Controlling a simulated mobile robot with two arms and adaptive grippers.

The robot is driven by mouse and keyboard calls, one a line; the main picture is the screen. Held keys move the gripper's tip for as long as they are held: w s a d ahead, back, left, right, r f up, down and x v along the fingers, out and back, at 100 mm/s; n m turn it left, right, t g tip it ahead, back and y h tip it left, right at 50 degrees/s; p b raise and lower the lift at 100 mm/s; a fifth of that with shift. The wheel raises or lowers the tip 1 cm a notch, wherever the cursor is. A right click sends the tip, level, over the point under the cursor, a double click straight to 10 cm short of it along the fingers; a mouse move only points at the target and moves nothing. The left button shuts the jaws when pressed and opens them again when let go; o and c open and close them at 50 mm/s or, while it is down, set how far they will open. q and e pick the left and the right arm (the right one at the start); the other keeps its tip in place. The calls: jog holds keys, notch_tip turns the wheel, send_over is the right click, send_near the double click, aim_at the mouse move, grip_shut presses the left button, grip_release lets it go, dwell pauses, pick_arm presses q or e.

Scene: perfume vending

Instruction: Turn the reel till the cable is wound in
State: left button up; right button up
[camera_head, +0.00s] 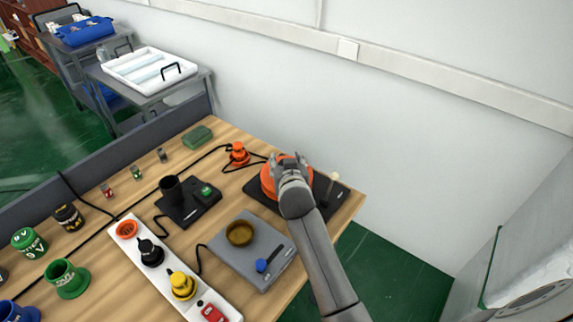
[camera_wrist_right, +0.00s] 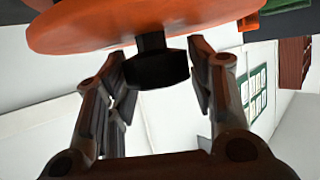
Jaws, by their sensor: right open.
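The orange reel (camera_head: 268,181) stands on a black base (camera_head: 327,196) at the right end of the wooden table. In the right wrist view its orange disc (camera_wrist_right: 110,22) fills the top, with a black knob (camera_wrist_right: 158,70) sticking out from it. My right gripper (camera_head: 288,160) is at the reel and hides part of it. In the wrist view its fingers are open, one on each side of the knob, with gaps visible. A black cable (camera_head: 257,156) runs on the table between the reel and an orange plug (camera_head: 238,154). My left gripper is not in view.
A light-knobbed lever (camera_head: 334,178) rises from the reel's base beside my arm. A grey box (camera_head: 254,262) with a brown bowl and blue lever, a white power strip (camera_head: 160,262) and a black device (camera_head: 189,206) stand to the left. The white wall is close behind the table.

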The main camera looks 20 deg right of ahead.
jog(key=shift+o, duration=1)
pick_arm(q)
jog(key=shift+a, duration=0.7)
pick_arm(e)
notch_tip(320, 180, up, 10)
jog(key=shift+f, duration=0.1)
